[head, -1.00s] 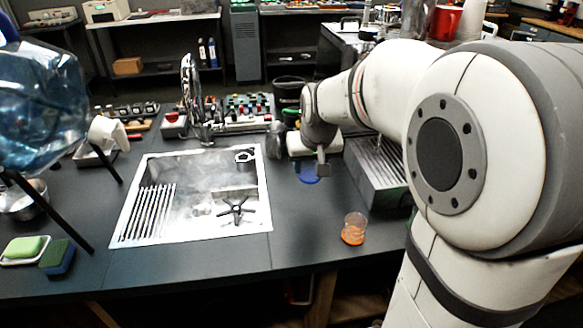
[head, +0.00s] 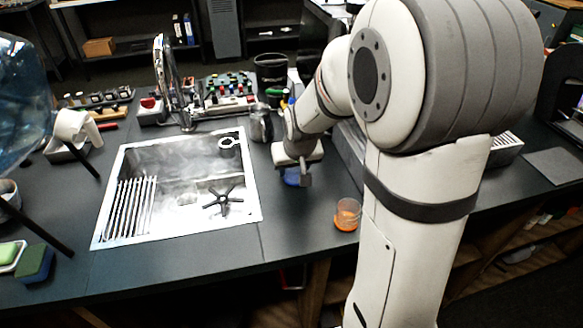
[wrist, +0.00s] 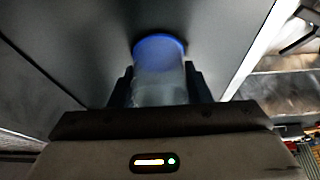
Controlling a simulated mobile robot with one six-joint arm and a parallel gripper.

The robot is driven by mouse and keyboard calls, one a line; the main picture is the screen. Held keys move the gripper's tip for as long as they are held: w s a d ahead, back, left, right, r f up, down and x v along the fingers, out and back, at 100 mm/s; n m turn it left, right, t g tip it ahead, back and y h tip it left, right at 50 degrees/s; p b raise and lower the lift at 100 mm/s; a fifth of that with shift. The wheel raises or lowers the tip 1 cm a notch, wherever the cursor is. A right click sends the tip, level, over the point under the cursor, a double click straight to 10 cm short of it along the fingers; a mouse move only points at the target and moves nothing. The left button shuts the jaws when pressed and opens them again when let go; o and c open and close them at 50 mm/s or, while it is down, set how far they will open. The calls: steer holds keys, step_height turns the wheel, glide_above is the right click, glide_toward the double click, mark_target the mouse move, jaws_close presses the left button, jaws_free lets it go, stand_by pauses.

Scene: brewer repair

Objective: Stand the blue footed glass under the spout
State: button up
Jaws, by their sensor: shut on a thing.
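The blue footed glass (head: 292,177) is at the counter just right of the sink, partly hidden by my gripper. In the wrist view the clear glass (wrist: 160,75) sits between the two dark fingers, with its blue end away from the gripper. My gripper (head: 300,172) is shut on it, pointing down; the fingers also show in the wrist view (wrist: 158,88). I cannot tell whether the glass touches the counter. A machine with a ridged metal tray (head: 349,150) stands to the right, mostly behind my arm. I cannot make out its spout.
A clear cup with orange contents (head: 347,215) stands near the front edge, right of my gripper. The sink (head: 185,185) with its tall faucet (head: 163,75) lies to the left. A dark bin (head: 270,72) stands behind. The counter between sink and orange cup is clear.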

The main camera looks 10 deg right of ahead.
steer(key=shift+s, duration=0.1)
steer(key=shift+f, duration=0.2)
steer(key=o, duration=1.1)
steer(key=shift+r, duration=0.1)
